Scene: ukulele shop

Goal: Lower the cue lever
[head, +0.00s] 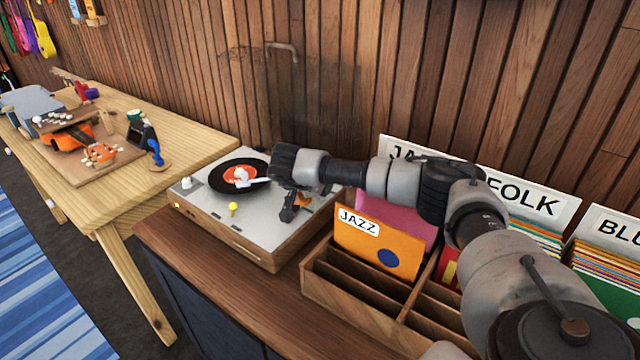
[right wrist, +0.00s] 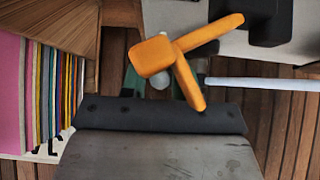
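The turntable (head: 222,215) sits on a wooden cabinet, with a black record (head: 222,178) with an orange label on it. An orange lever (head: 290,213) stands at its right rear part, under my right gripper; I take it for the cue lever. My right gripper (head: 284,190) is over that side of the deck. In the right wrist view the orange lever (right wrist: 172,58) overlaps the fingers, which look apart with a small grey round part between them. Contact with the lever cannot be told. The white tonearm (head: 255,183) lies over the record. My left gripper is out of view.
A wooden record bin (head: 345,298) with jazz sleeves stands close to the right of the turntable, under my right arm. A wooden workbench (head: 195,134) with tools is on the left. The slatted wall (head: 330,90) is behind.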

